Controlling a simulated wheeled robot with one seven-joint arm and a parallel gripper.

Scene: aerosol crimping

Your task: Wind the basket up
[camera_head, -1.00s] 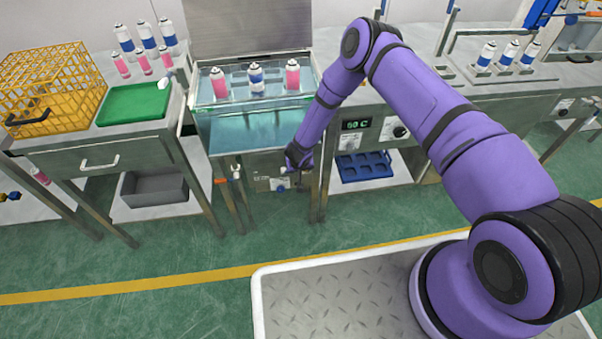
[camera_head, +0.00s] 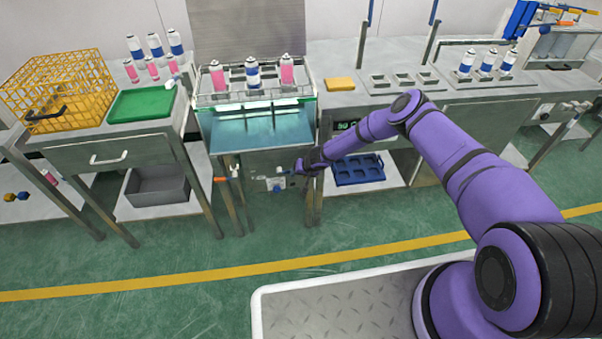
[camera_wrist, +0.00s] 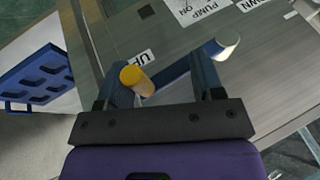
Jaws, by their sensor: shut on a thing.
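The basket (camera_head: 256,95) is a wire rack at the top of the water bath (camera_head: 208,125), with two pink cans and a blue-and-white can in it. It sits above the blue water, with pale vertical parts below it. My gripper (camera_head: 297,168) is at the steel panel under the bath. In the wrist view my gripper (camera_wrist: 160,82) is shut on the yellow crank handle (camera_wrist: 136,78), close to the left finger. A blue bar runs to a pale round end (camera_wrist: 228,44). An "UP" label (camera_wrist: 148,58) is beside the handle.
Left are a yellow wire cage (camera_head: 60,85), a green mat (camera_head: 140,105) and a grey bin (camera_head: 157,187). A blue tray (camera_head: 358,170) lies on the lower shelf right of the panel. Table legs stand close left of the panel. Floor in front is clear.

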